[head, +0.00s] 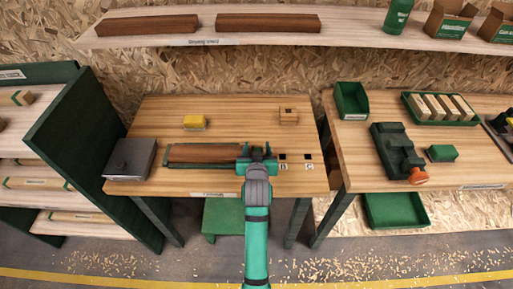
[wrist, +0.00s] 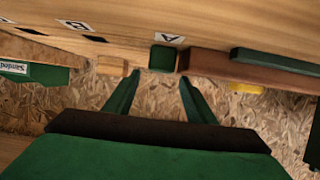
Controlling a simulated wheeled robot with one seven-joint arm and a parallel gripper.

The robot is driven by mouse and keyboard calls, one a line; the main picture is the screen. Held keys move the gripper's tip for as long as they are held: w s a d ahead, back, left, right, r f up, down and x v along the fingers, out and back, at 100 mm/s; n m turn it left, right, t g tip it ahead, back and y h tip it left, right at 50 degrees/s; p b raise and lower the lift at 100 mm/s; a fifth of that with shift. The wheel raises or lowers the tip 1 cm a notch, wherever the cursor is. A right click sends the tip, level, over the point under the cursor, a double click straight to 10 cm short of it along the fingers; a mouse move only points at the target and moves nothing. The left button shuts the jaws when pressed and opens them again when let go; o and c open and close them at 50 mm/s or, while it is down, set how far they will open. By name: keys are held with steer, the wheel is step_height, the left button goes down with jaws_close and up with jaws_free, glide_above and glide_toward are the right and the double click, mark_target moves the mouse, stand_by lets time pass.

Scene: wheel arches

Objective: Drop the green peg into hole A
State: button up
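The green peg (wrist: 164,58) shows in the wrist view as a dark green block directly beside the label A (wrist: 168,38). It stands at the spot of hole A, with part of it showing above the table top. How deep it sits cannot be told, and the hole's opening is hidden. My gripper (wrist: 160,78) is open, its two green fingers apart with their tips near the peg and gaps to both sides of it. In the head view my gripper (head: 257,158) covers hole A and most of the peg.
Holes B (head: 282,157) and C (head: 308,157) are empty, right of my gripper. A brown wooden bar (head: 205,153) lies close on the left, with a grey box (head: 130,158) beyond. A yellow block (head: 194,122) and a small wooden block (head: 289,116) stand farther back. The shelf (head: 350,37) overhangs behind.

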steer(key=v, duration=1)
steer(key=shift+s+r, duration=0.2)
steer(key=shift+s, duration=0.1)
steer(key=shift+s, duration=0.1)
